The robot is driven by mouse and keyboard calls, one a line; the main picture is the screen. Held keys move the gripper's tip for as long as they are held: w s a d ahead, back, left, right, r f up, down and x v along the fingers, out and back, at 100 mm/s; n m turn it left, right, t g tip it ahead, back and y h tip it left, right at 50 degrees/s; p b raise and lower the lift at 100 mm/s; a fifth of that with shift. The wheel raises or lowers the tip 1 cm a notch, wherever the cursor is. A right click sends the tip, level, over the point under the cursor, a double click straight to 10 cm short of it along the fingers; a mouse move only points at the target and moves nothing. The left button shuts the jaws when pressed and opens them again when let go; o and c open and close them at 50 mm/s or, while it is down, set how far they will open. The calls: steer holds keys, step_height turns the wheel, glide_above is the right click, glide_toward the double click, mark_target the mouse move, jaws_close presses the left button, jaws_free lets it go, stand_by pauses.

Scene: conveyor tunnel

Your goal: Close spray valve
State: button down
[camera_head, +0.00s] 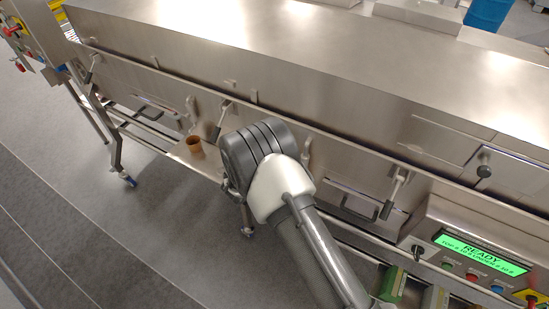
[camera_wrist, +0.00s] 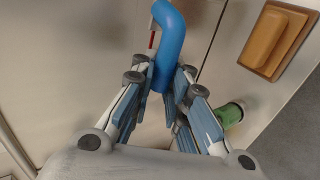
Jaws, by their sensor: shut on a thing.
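A blue, hooked handle (camera_wrist: 170,40) sticks out in front of the metal panel in the wrist view; it appears to be the spray valve's handle. A thin red and white piece (camera_wrist: 152,40) shows beside it on the left. My gripper (camera_wrist: 168,95) is shut on the lower end of the blue handle, with one finger on each side. In the head view my own arm covers my gripper and the handle, in front of the tunnel's side.
A brown block (camera_wrist: 275,40) and a green cylinder (camera_wrist: 230,113) lie to the right of my gripper. The steel tunnel (camera_head: 300,50) fills the back, with a brown cup (camera_head: 194,145) on a low shelf. A control panel (camera_head: 470,265) reads READY. Grey floor is clear at left.

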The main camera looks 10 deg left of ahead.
steer(key=shift+f, duration=0.3)
steer(key=c, duration=1.6)
jaws_free()
steer(key=shift+o, duration=0.2)
steer(key=shift+r, duration=0.1)
steer(key=v, duration=1.2)
steer(key=shift+a, duration=0.15)
